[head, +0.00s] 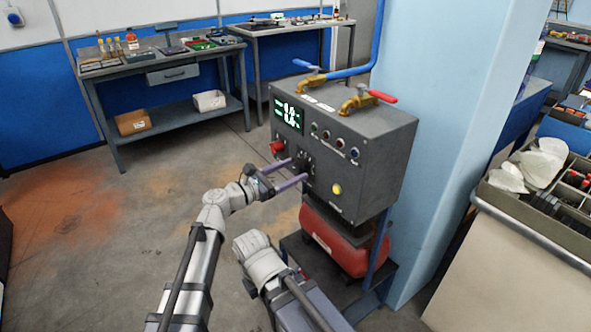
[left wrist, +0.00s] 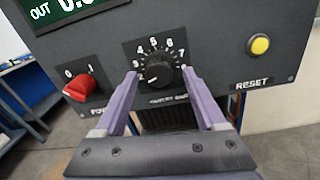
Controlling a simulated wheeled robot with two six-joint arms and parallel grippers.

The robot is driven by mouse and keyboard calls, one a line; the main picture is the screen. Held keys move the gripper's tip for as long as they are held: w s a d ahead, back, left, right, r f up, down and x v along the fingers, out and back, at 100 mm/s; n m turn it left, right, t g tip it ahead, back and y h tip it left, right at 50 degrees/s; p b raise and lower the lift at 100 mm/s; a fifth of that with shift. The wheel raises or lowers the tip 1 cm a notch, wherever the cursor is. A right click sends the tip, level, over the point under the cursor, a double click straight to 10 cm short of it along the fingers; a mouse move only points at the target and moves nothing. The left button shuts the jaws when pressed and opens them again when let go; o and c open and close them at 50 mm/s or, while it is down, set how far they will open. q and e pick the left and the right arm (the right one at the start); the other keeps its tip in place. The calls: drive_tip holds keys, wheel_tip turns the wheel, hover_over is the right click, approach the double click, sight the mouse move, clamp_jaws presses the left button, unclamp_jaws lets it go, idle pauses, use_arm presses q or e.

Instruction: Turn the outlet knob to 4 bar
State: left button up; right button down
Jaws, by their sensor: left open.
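The outlet knob (left wrist: 160,77) is black and round, on a dark grey panel with a white number scale around it. Its white mark points to the lower left, toward the low end of the scale. My left gripper (left wrist: 159,74) is open, with one purple finger on each side of the knob; I cannot tell whether they touch it. In the head view my left gripper (head: 298,169) reaches the front of the control box (head: 375,150). The green display (head: 288,114) shows digits, and in the left wrist view the display (left wrist: 62,8) is cut off. My right gripper does not show.
A red switch (left wrist: 80,88) marked 0 and 1 lies left of the knob, and a yellow reset button (left wrist: 259,45) lies right. A red tank (head: 335,237) sits below the box. Valves with a blue handle (head: 307,65) and a red handle (head: 383,96) stand on top.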

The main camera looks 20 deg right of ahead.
use_arm(q)
drive_tip(key=shift+x, duration=0.8)
clamp_jaws()
